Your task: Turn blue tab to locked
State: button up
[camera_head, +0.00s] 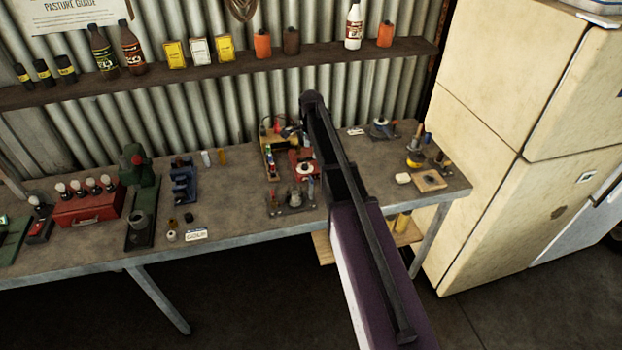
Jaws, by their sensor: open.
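My dark arm (370,262) reaches from the bottom over the workbench and covers part of its middle right. No gripper fingers can be made out; the end of the arm hides them or they are out of sight. I cannot single out the blue tab for sure. Small blue spots show on a fixture behind the arm (290,131) and on a small item at the right end of the bench (428,138). A larger blue clamp-like device (183,182) stands left of the middle. Any locked or unlocked marking is too small to read.
The grey workbench (232,205) carries a red toolbox (88,208), a green press (142,190), a red device (303,168) and several small fixtures. A shelf (215,70) with bottles and cans runs above it. A cream fridge (500,150) stands close at the right.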

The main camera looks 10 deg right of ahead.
aim_at(311, 177)
jog(key=shift+f+b, duration=6.65)
jog(key=shift+f, duration=0.1)
jog(key=c, duration=1.1)
